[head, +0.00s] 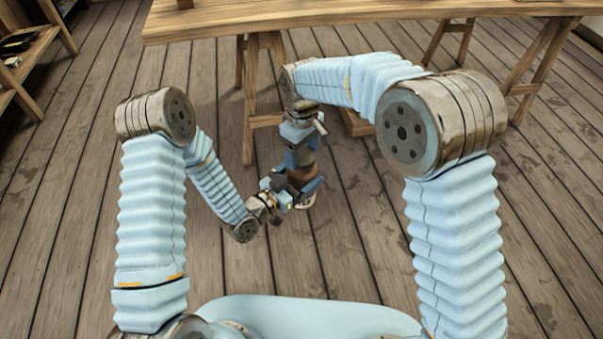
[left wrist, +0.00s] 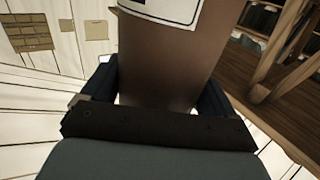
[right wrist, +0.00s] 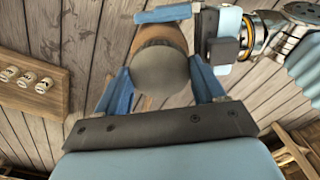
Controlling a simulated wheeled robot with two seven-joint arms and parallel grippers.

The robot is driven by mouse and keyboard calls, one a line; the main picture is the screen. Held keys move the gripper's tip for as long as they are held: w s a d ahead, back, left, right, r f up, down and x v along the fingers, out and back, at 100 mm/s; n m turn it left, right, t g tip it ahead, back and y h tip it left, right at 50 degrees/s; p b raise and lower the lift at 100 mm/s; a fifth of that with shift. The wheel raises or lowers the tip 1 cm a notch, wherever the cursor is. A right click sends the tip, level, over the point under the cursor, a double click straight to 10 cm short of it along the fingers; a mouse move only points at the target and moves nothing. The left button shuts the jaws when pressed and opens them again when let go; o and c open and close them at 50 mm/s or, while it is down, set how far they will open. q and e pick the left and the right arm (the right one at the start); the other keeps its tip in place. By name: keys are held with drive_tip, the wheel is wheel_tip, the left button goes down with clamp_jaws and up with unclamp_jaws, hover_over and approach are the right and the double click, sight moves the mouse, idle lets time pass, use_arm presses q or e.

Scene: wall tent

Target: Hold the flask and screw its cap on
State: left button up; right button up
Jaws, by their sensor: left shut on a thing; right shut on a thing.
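The flask is a brown cylinder (head: 304,172), held in front of me below the table's near edge. In the left wrist view the flask (left wrist: 165,55) fills the space between my left fingers and carries a white label. My left gripper (head: 300,190) is shut around its body from the side. My right gripper (head: 301,157) points down from above. In the right wrist view the round grey cap (right wrist: 162,72) sits between my right fingers, over the brown body. The right gripper is shut on the cap. Whether the cap's thread is engaged is hidden.
A wooden table (head: 340,18) on trestle legs stands beyond the grippers. A wooden shelf (head: 28,55) is at the far left. A wooden board with several small pale items (right wrist: 30,83) shows in the right wrist view. The plank floor around the grippers is clear.

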drive_tip(key=o, duration=1.3)
drive_tip(key=shift+c, duration=0.2)
wheel_tip(320, 180, up, 12)
drive_tip(key=shift+w, duration=0.1)
